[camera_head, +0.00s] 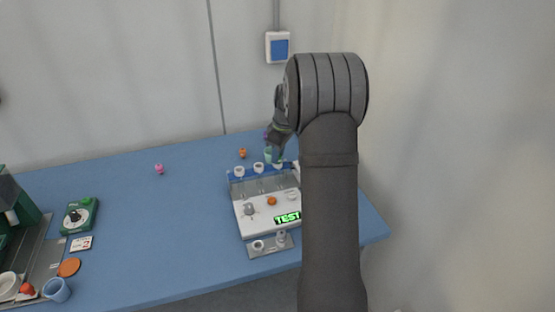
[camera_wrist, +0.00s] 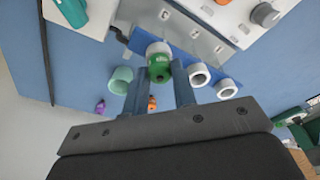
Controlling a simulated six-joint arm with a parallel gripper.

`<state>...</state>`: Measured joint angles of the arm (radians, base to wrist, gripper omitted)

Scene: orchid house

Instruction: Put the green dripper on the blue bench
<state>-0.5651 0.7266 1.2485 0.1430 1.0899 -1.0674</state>
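The green dripper (camera_wrist: 159,68) shows in the wrist view between the two fingers of my gripper (camera_wrist: 160,80). It fills the gap, and the fingers appear shut on its sides. A white ring (camera_wrist: 157,47) of the blue-edged rack shows just beyond it; I cannot tell whether the dripper is still seated there. In the head view my gripper (camera_head: 276,150) is at the rack's back edge, and the dripper cannot be made out. The blue bench (camera_head: 150,220) spreads widely to the left of the rack.
A teal cup (camera_wrist: 120,80) stands close beside the gripper. Two more white rings (camera_wrist: 198,75) line the rack. An orange piece (camera_head: 242,153) and a pink piece (camera_head: 159,169) stand on the bench. A white tester (camera_head: 264,211) is in front; the bench's left middle is clear.

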